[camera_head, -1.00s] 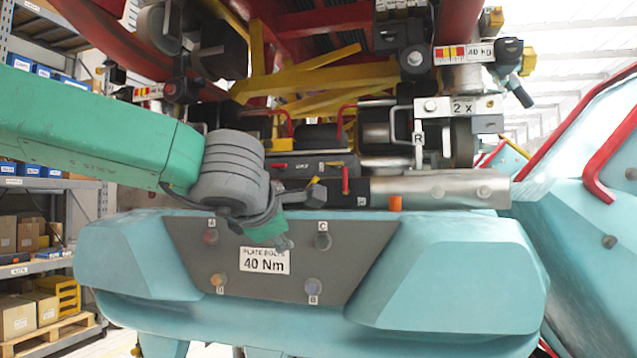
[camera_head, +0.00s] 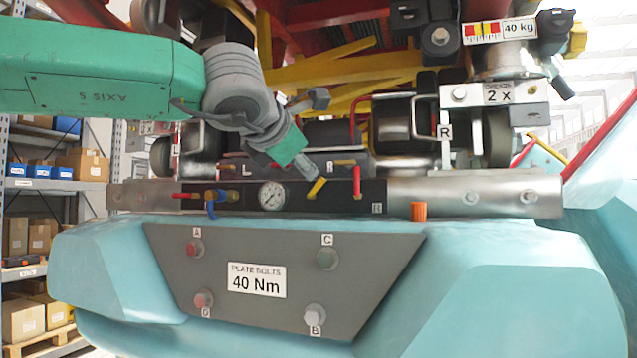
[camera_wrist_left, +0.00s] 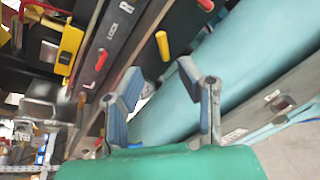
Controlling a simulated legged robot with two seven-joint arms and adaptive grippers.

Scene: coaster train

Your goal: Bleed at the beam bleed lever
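A black beam panel (camera_head: 330,196) carries a short yellow lever (camera_head: 316,189), a red upright lever (camera_head: 357,182), a round gauge (camera_head: 272,196) and a blue-handled valve (camera_head: 211,204). No readable label names the bleed lever. My left gripper (camera_head: 308,168) is just above the yellow lever in the head view; whether they touch is unclear. In the left wrist view my left gripper (camera_wrist_left: 158,72) is open, its fingers apart with nothing between them. The yellow lever (camera_wrist_left: 162,45) stands just beyond the gap between the fingertips. My right gripper is not in view.
Below the beam is a turquoise body with a grey plate (camera_head: 380,255) marked "PLATE BOLTS 40 Nm". Metal beam ends (camera_head: 480,197) flank the panel. Wheels and brackets (camera_head: 400,125) crowd above. An orange peg (camera_head: 419,211) stands right of the panel. Shelves (camera_head: 50,185) are at the left.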

